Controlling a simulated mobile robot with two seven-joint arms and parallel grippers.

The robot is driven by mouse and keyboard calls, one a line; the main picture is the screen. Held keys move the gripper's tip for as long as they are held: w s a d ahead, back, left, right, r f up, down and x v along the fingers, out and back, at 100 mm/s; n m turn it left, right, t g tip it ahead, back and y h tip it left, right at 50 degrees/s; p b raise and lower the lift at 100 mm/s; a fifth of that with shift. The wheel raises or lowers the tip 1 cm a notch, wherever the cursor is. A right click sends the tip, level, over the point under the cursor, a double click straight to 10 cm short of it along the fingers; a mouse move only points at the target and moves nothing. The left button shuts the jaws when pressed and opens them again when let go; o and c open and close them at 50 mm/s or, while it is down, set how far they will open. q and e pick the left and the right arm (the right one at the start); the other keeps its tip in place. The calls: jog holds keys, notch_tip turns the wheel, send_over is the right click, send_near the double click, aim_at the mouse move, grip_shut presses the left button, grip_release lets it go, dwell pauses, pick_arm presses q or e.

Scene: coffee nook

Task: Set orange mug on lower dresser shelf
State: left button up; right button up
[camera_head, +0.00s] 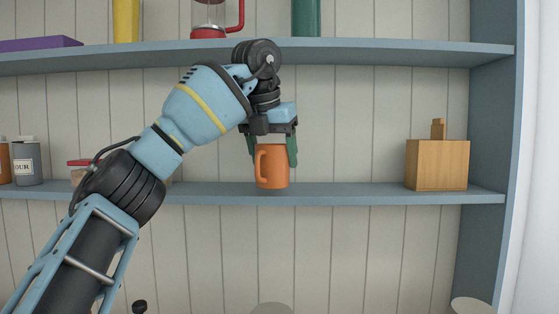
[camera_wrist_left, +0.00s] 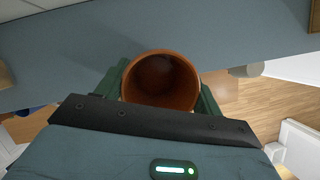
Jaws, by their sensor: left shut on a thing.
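The orange mug (camera_head: 272,168) is upright at the lower dresser shelf (camera_head: 340,194), its handle toward the left. Its base is level with the shelf's front edge; I cannot tell whether it touches the board. My left gripper (camera_head: 272,152) comes down from above with its green fingers on both sides of the mug and is shut on it. In the left wrist view the mug (camera_wrist_left: 160,80) shows its open, empty top between the fingers (camera_wrist_left: 160,88), with the shelf surface (camera_wrist_left: 220,30) behind it. My right gripper is not in view.
A wooden box (camera_head: 437,165) stands at the right of the lower shelf. Grey and orange canisters (camera_head: 27,162) stand at the far left, and a red-lidded container (camera_head: 78,170) is partly hidden by my arm. The upper shelf (camera_head: 400,49) runs above. The shelf between mug and box is clear.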

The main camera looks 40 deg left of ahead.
aim_at(279, 159)
pick_arm(q)
jog(key=shift+w+a, duration=0.25)
jog(key=shift+w, duration=0.5)
jog(key=shift+w+a, duration=0.2)
jog(key=shift+w, duration=0.5)
jog(key=shift+w+f, duration=0.1)
jog(key=shift+a+f, duration=0.1)
jog(key=shift+f, duration=0.5)
jog(key=shift+f, duration=0.1)
jog(key=o, duration=1.1)
jog(key=shift+o, duration=0.2)
